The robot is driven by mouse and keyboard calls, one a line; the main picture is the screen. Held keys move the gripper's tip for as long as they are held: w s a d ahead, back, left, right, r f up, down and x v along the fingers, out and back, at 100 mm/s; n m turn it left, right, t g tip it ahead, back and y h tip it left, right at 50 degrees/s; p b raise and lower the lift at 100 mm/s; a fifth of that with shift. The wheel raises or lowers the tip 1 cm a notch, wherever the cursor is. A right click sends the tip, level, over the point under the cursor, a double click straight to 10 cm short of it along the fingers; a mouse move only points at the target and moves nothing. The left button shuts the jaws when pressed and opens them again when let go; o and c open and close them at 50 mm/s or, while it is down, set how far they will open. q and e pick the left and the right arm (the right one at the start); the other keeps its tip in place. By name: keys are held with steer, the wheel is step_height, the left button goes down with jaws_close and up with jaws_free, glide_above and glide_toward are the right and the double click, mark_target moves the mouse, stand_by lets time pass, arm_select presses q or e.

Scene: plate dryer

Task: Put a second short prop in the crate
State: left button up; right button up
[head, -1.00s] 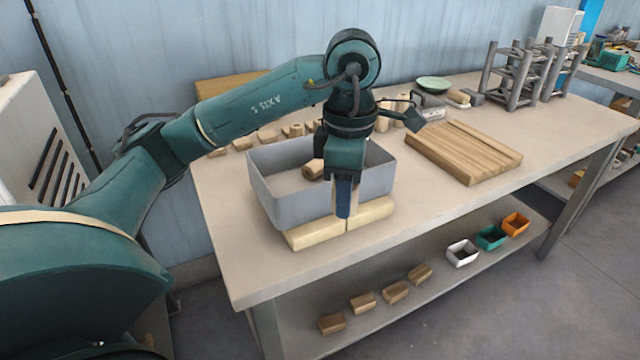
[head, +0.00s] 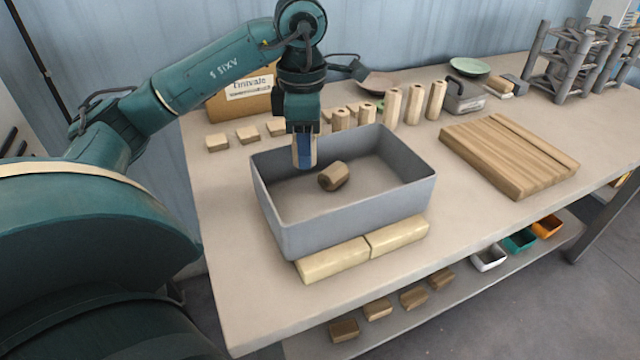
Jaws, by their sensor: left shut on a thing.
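The grey crate (head: 345,222) stands on the workbench, open at the top. One short brown wooden prop (head: 334,177) lies on its side on the crate floor. My right gripper is not in view.
Taller props (head: 414,106) stand behind the crate at right. Small wooden blocks (head: 217,142) lie at back left. Two pale bars (head: 332,260) lie against the crate's front. A slatted wooden board (head: 508,155) lies to the right, with free benchtop (head: 455,215) before it.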

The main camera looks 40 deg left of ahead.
mark_target(307, 194)
arm_select(q)
steer(key=shift+f+b, duration=0.4)
steer(key=shift+f, duration=3.35)
steer(key=o, duration=1)
steer(key=shift+r, duration=0.1)
steer(key=shift+o, duration=0.2)
step_height(307, 194, up, 12)
steer(key=p, duration=0.3)
steer(key=shift+r, duration=0.2)
